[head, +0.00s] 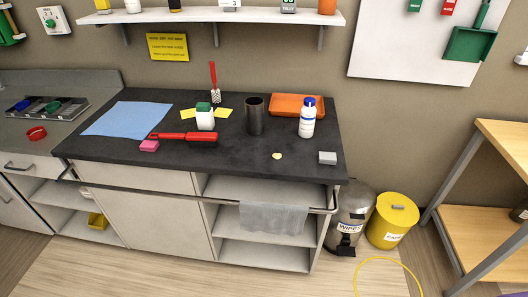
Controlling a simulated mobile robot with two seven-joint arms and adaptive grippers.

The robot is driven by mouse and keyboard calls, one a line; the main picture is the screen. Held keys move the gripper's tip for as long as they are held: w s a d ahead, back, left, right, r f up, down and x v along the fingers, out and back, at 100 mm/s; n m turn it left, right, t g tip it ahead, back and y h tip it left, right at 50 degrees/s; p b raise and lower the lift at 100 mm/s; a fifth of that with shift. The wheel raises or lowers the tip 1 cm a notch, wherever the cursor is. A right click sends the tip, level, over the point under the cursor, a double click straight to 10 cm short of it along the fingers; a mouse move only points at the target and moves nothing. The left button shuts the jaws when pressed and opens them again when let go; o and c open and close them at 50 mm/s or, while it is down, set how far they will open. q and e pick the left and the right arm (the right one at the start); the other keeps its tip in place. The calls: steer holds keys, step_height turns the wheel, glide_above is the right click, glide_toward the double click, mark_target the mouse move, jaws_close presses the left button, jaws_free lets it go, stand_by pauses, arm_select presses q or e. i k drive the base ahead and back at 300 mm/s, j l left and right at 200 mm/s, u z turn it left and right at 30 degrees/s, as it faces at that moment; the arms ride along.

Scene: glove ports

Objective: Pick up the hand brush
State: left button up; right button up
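A red hand brush (196,137) lies on the dark worktop (120,150), left of its middle. Its handle points left and its wider head is to the right. A white bottle with a green cap (205,120) stands close behind the brush head. A second brush with a red handle (213,75) stands upright near the wall. Neither of my grippers is in view.
A blue cloth (124,118) lies at left on the worktop. A dark cylinder (254,116), orange tray (284,101), white-blue bottle (307,118) and grey block (327,158) are to the right. A rail with a grey cloth (272,218) runs along the front.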

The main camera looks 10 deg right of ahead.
mark_target(196, 140)
steer(key=j+z, duration=0.1)
steer(key=z, duration=0.3)
steer(key=j+z, duration=0.15)
steer(key=z, duration=0.25)
steer(key=j+z, duration=0.35)
steer(key=j, duration=0.2)
steer(key=j+z, duration=0.3)
steer(key=j, duration=0.2)
